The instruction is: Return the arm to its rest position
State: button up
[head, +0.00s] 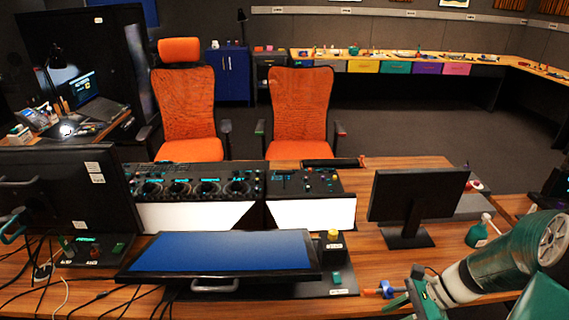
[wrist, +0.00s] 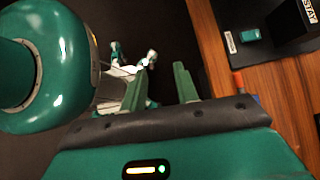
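My arm is green and white and comes in from the lower right of the head view. My gripper (wrist: 161,84) shows in the wrist view with its two green fingers apart and nothing between them. In the head view the gripper (head: 406,298) is low at the right, near the desk's front edge, partly cut off by the frame. The black panel (head: 343,267) with a yellow-topped control (head: 333,236) and a green button (head: 337,278) lies left of the gripper, apart from it. A corner of the panel (wrist: 273,52) also shows in the wrist view.
A blue screen (head: 222,251) lies left of the panel. A black monitor (head: 416,194) and a green spray bottle (head: 480,231) stand behind. Cables lie at the left.

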jog(key=s+a+r+n+t+h, duration=0.1)
jog(key=s+a+r+n+h, duration=0.1)
jog(key=r+n, duration=0.4)
jog(key=s+a+r+n+t+h, duration=0.2)
jog(key=a+r+n+h, duration=0.1)
jog(key=r+n, duration=0.3)
jog(key=s+a+r+n+t+h, duration=0.2)
jog(key=a+r+n+h, duration=0.1)
jog(key=a+r+n, duration=0.2)
jog(key=shift+s+r+n, duration=0.35)
jog(key=shift+r+n, duration=0.25)
jog(key=shift+r, duration=0.65)
